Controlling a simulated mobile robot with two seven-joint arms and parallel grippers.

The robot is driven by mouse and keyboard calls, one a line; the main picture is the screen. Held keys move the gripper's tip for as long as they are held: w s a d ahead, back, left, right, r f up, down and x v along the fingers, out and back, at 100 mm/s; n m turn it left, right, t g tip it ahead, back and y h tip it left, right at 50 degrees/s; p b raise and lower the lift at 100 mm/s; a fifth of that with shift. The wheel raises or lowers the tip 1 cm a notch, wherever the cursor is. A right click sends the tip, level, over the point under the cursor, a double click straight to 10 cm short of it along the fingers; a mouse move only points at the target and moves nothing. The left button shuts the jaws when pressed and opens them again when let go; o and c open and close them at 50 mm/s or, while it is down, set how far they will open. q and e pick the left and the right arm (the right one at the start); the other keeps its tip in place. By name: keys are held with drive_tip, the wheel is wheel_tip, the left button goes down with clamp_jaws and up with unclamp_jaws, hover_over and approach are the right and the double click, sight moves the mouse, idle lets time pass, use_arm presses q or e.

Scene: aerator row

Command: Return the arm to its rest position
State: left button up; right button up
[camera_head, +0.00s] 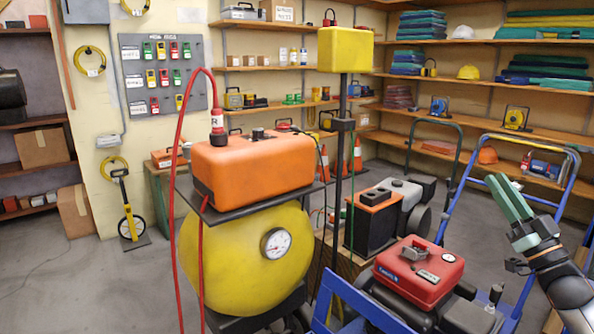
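My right gripper (508,199) is at the right side of the head view, at the end of my dark arm that comes in from the lower right edge. Its green fingers point up and to the left. They appear close together, but from this angle I cannot tell whether there is a gap between them. I see no object held at the fingertips. The gripper shows in front of the blue hand truck frame (463,178). My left arm and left gripper are not in view.
A yellow round tank (230,255) with a gauge carries an orange box (255,165) at centre. A red-topped machine (420,270) stands below left of my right gripper. Wall shelves (480,121) line the back. Grey floor (80,285) is clear at left.

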drive_tip(key=w+d+f+g+h, duration=0.4)
drive_tip(key=d+f+g+h, duration=0.2)
drive_tip(key=d+f+h, duration=0.55)
drive_tip(key=s+a+f+n+g+y, duration=0.1)
drive_tip(key=s+a+f+y, duration=0.1)
drive_tip(key=s+a+f, duration=0.4)
drive_tip(key=s+a+f+g+y, duration=0.1)
drive_tip(key=s+a+f, duration=0.1)
drive_tip(key=a+f, duration=0.75)
drive_tip(key=s+a+f+n+g+y, duration=0.1)
drive_tip(key=s+a+f+y, duration=0.1)
drive_tip(key=s+a+f, duration=0.45)
drive_tip(key=s+a+f+m+g+y, duration=0.2)
drive_tip(key=s+a+f, duration=0.1)
drive_tip(key=s+a, duration=1.2)
use_arm(q)
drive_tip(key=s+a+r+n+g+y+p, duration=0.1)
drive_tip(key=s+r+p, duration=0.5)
drive_tip(key=p, duration=1.4)
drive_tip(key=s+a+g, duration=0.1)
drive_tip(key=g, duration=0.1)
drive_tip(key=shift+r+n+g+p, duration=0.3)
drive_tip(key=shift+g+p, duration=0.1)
use_arm(e)
drive_tip(key=s+d+r+m+g+h, duration=0.1)
drive_tip(key=s+d+r+m+g, duration=0.1)
drive_tip(key=s+r, duration=0.4)
drive_tip(key=shift+s+d+g, duration=0.35)
drive_tip(key=shift+s+g, duration=0.35)
drive_tip(key=shift+s, duration=0.25)
